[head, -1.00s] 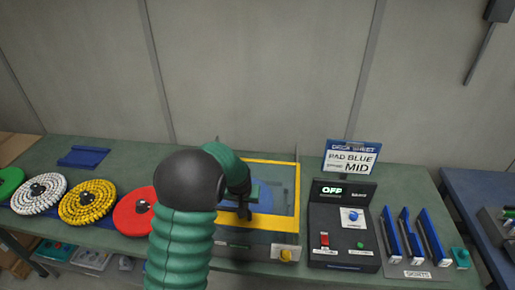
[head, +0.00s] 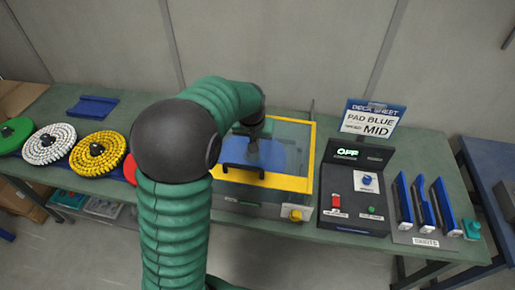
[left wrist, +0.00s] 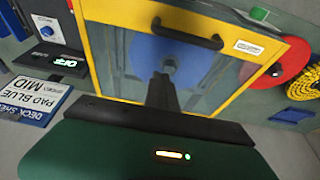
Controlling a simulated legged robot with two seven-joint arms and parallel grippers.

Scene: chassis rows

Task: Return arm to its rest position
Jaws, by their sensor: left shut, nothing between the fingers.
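My left arm, green and ribbed with a dark joint, crosses the middle of the head view. Its gripper (head: 253,146) is over the clear lid of a yellow-framed box (head: 262,182). The left wrist view shows the dark fingers (left wrist: 163,88) together and empty, pointing at the lid. A blue round pad (left wrist: 160,65) shows through the clear panel. The lid looks closed, with a black handle (head: 243,168) at its front edge. My right gripper is not in view.
A control box (head: 350,205) with an OFF display stands right of the yellow-framed box. Behind it is a PAD BLUE, MID sign (head: 372,122). Blue upright pieces (head: 423,205) stand further right. White (head: 49,143), yellow (head: 97,153) and green (head: 14,132) discs lie left.

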